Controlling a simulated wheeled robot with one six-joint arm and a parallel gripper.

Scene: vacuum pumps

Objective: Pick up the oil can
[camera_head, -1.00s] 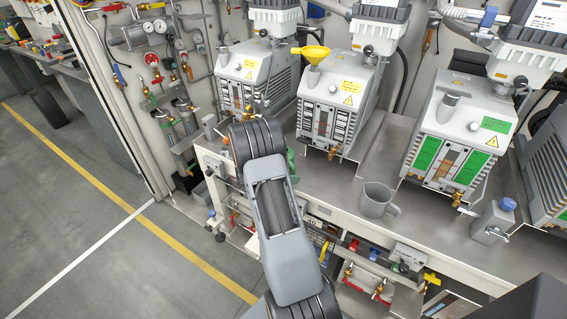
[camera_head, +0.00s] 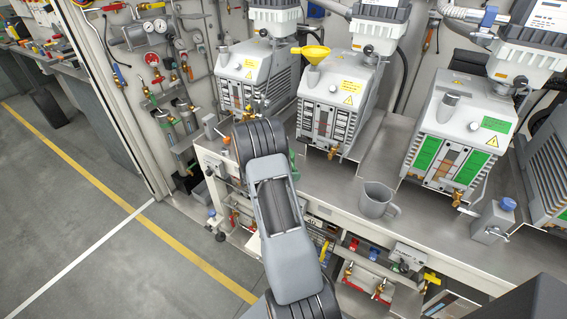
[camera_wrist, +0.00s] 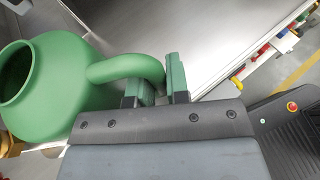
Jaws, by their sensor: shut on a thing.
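A round green can (camera_wrist: 62,82) with a wide open mouth and a looped handle (camera_wrist: 125,68) fills the left of the wrist view; I take it as the oil can. My gripper (camera_wrist: 156,85) has its two green-padded fingers on either side of the handle and is shut on it. The can's body is to the left of the fingers. In the head view only a small green part of the can (camera_head: 296,165) shows beside my arm, which hides the rest and the gripper. I cannot tell whether the can touches the bench.
Several grey vacuum pumps (camera_head: 340,100) stand along the back of the bench (camera_head: 345,178). A grey jug (camera_head: 376,199) and a metal container with a blue cap (camera_head: 494,222) stand near the front edge.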

